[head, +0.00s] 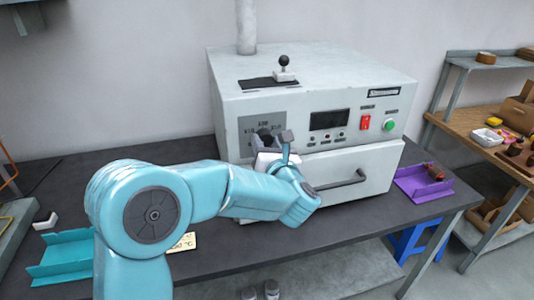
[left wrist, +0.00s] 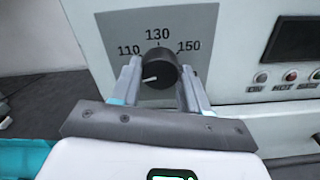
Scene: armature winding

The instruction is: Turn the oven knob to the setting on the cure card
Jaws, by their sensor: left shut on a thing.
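The oven (head: 310,95) stands on the dark bench. Its black round knob (left wrist: 162,66) sits on a grey dial plate (left wrist: 202,22) marked 110, 130 and 150. The knob's white pointer mark faces left and slightly down, below the 110 label. My left gripper (head: 276,141) is at the oven front, shut on the knob with one finger on each side. A pale yellow card (head: 183,242) lies on the bench, partly hidden by my left arm; I read only an ending like "0 °C". My right gripper is not in view.
A red switch (head: 365,122) and green button (head: 389,125) are at the right of the panel. A purple tray (head: 425,186) stands right of the oven, a teal tray (head: 62,258) at the bench's left.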

